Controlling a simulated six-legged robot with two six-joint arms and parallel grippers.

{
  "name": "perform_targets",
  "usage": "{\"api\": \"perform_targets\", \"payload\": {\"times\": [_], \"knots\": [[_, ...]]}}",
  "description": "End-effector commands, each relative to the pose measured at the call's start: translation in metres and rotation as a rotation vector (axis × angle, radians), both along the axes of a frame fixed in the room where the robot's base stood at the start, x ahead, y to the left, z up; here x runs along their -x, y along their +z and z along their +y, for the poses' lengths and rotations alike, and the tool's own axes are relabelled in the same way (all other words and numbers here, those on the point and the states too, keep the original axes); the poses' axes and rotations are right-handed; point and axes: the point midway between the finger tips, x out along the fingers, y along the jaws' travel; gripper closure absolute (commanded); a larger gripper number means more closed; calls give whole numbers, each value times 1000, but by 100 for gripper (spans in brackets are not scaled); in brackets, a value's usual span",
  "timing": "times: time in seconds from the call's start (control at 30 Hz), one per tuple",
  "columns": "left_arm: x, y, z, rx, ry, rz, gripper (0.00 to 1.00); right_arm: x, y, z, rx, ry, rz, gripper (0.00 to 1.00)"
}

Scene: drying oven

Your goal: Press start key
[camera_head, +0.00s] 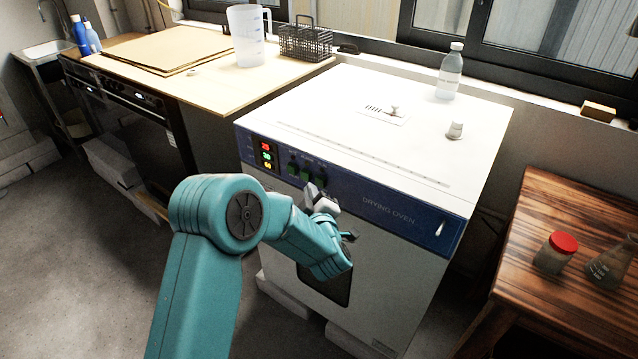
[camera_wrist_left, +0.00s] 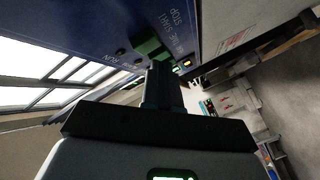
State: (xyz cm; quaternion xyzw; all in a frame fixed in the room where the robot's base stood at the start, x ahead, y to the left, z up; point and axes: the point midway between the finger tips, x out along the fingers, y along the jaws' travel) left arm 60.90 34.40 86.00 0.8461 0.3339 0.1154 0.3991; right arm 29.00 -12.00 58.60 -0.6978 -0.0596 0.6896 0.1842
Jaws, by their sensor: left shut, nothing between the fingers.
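The drying oven (camera_head: 390,185) is a white box with a blue control panel along its upper front edge. The panel holds a lit display (camera_head: 266,156) with red, green and yellow digits and several green keys (camera_head: 306,172) to its right. My left gripper (camera_head: 318,192) is shut and empty at the panel, just in front of and below the green keys. In the left wrist view the shut fingers (camera_wrist_left: 163,82) point at the panel and overlap the lower part of the green keys (camera_wrist_left: 147,44). The panel lettering START and STOP shows beside them. I cannot tell whether the fingertips touch a key.
A wooden table (camera_head: 545,215) with a red-lidded jar (camera_head: 556,252) and a flask (camera_head: 610,262) stands at right. A bench (camera_head: 180,60) is behind left.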

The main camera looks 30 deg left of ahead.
Motion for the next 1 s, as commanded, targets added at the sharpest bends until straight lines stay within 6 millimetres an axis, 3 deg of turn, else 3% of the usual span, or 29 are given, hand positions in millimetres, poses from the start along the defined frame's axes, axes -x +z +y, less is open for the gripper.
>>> {"api": "perform_targets", "payload": {"times": [1.0], "knots": [[-8, -1, -1, -1, 0, -2, 100, 0, -8, 0, 0, 0, 0, 53]]}}
